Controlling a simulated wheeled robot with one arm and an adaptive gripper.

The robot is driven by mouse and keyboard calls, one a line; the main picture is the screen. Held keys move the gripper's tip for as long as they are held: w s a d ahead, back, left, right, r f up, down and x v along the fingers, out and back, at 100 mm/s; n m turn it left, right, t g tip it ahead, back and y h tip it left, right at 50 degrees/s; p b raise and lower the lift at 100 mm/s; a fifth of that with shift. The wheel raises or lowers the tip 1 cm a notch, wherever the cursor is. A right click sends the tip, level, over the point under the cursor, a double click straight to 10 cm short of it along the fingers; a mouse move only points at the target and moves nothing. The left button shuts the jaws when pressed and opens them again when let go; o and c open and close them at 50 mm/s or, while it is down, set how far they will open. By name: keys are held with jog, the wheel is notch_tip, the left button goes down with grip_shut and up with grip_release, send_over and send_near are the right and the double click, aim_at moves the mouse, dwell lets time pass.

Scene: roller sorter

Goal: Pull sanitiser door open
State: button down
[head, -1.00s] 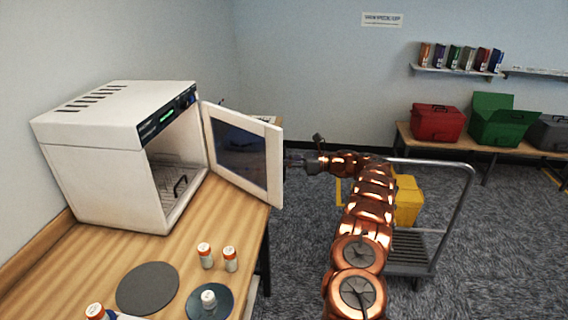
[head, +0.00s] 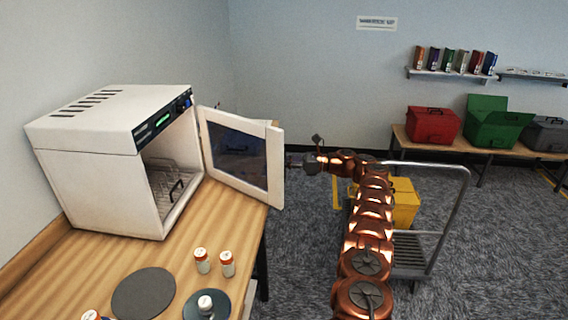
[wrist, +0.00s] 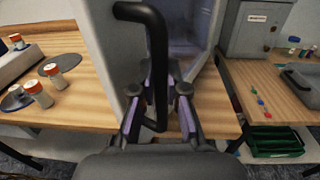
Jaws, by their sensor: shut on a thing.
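The white sanitiser (head: 105,165) stands on the wooden bench at the left in the head view. Its door (head: 238,155), with a dark window, stands wide open, swung out to the right. The inside shows a wire rack (head: 172,185). My gripper (head: 290,163) is at the door's outer edge. In the wrist view my gripper (wrist: 160,106) has its fingers on both sides of the black door handle (wrist: 155,50) and is shut on it. The handle is hidden behind the door in the head view.
Orange-capped bottles (head: 202,260) and a dark round mat (head: 143,293) lie on the bench in front of the sanitiser. A metal trolley (head: 440,225) with a yellow box (head: 404,203) stands right of my arm. Grey carpet is free around it.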

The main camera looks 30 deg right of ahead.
jog(key=shift+r, duration=0.1)
dwell(0.3)
jog(key=c, duration=1.2)
grip_release()
jog(key=shift+a, duration=0.2)
